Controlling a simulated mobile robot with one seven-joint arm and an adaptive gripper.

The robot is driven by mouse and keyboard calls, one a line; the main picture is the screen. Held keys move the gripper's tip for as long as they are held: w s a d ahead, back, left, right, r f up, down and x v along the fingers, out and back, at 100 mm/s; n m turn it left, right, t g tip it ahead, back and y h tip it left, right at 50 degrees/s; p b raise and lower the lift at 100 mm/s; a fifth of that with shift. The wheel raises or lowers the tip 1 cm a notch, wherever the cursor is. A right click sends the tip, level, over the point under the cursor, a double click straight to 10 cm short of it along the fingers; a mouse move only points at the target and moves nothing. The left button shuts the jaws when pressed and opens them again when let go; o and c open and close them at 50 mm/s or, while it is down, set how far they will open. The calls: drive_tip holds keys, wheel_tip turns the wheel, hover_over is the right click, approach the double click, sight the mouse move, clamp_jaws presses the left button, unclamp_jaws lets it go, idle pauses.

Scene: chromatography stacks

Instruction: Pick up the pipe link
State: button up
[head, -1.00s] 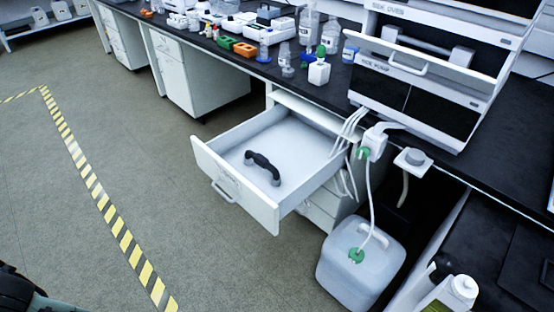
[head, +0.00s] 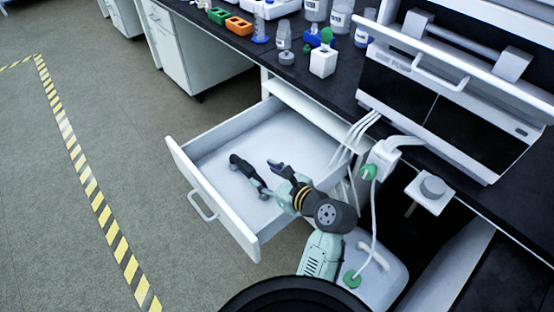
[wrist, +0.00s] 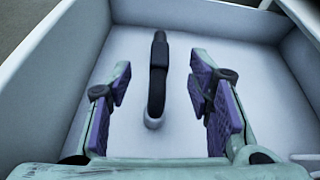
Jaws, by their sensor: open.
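The pipe link (head: 243,168) is a dark, bent piece lying in the open white drawer (head: 215,214). In the wrist view the pipe link (wrist: 157,75) runs away from me between the two fingers, with a pale lower end. My gripper (head: 272,180) is over the drawer, at the right of the pipe link. In the wrist view my gripper (wrist: 162,92) is open, with purple pads on either side of the link and clear gaps to both. Whether the fingertips are level with the link or above it I cannot tell.
The drawer walls (wrist: 50,75) rise around the link. White tubes (head: 352,135) and a white jug with a green cap (head: 352,278) stand at the right of the drawer. The black bench (head: 290,80) above holds bottles and an instrument. Open floor lies at the left.

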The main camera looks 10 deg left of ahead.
sight(248, 168)
drive_tip(key=shift+m, duration=0.6)
drive_tip(key=x, duration=0.3)
drive_tip(key=f+x, duration=0.1)
drive_tip(key=x, duration=0.2)
drive_tip(key=p+x, duration=0.1)
drive_tip(key=x, duration=0.3)
drive_tip(key=shift+s+d+f, duration=0.1)
drive_tip(key=shift+d+f, duration=0.05)
drive_tip(key=shift+d, duration=0.1)
drive_tip(key=shift+c, duration=0.4)
clamp_jaws()
